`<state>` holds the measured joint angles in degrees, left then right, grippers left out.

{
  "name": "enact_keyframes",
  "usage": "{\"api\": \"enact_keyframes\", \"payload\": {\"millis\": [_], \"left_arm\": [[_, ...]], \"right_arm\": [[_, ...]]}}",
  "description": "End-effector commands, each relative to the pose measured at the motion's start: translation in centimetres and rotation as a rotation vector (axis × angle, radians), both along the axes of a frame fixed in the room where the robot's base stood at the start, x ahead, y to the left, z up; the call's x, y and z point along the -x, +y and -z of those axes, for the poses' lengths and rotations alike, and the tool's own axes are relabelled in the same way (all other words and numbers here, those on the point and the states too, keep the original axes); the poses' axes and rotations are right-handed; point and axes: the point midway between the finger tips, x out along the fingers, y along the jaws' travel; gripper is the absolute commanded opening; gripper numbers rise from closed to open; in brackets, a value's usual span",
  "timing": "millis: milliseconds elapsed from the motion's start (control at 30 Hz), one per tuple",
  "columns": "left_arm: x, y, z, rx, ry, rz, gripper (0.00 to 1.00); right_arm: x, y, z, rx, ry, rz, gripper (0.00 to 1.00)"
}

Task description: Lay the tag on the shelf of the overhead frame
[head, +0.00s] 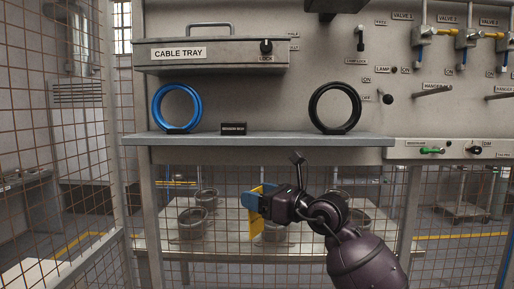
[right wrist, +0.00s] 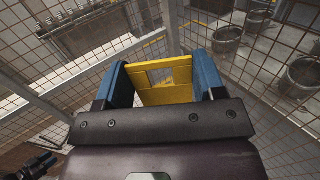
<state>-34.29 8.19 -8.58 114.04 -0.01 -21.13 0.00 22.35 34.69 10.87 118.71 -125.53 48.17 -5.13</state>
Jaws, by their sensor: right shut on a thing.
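The yellow tag (head: 256,220) is in my right gripper (head: 256,200), in front of and below the shelf's front edge. In the right wrist view the tag (right wrist: 165,80) is a flat yellow plate with a cut-out, held between the two blue fingers of the gripper (right wrist: 163,78). The grey shelf (head: 260,142) runs across the panel in the head view, above the gripper.
On the shelf stand a blue ring (head: 157,108), a small black block (head: 233,129) and a black ring (head: 313,107), with bare stretches between them. The cable tray (head: 212,68) juts out above. Round containers (head: 192,223) stand on a table below. Wire mesh (head: 50,150) encloses the left side.

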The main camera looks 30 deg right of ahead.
Motion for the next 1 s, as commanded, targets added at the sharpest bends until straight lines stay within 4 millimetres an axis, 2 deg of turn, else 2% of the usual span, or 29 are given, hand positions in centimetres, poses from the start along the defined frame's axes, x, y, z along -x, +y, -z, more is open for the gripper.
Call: {"api": "enact_keyframes", "payload": {"millis": [33,200,400,500,600,700,867,1000], "left_arm": [[0.0,0.0,-0.1,0.0,-0.001,0.0,0.43],[0.0,0.0,-0.2,0.001,-0.002,0.0,0.43],[0.0,-0.1,-0.2,0.001,-0.002,0.0,0.43],[0.0,-0.1,-0.3,0.001,-0.002,0.0,0.43],[0.0,0.0,-0.3,0.001,-0.001,0.0,0.43],[0.1,0.0,-0.2,0.001,0.001,-0.001,0.43],[0.3,0.0,-0.2,0.001,0.004,-0.002,0.43],[0.2,0.0,-0.8,0.001,0.003,-0.002,0.43]], "right_arm": [[-0.4,-1.3,-2.9,0.008,-0.01,0.018,0.41],[-0.5,-5.4,-10.5,0.005,-0.013,0.081,0.41],[0.7,-9.7,-18.5,0.001,-0.018,0.153,0.41],[1.7,-11.6,-21.8,-0.002,-0.018,0.184,0.41],[2.6,-13.2,-24.3,-0.003,-0.019,0.207,0.41],[3.4,-14.5,-25.9,-0.007,-0.022,0.221,0.41],[3.6,-15.8,-26.4,-0.014,-0.029,0.224,0.41],[2.1,-15.5,-26.5,-0.019,-0.036,0.218,0.41]]}}
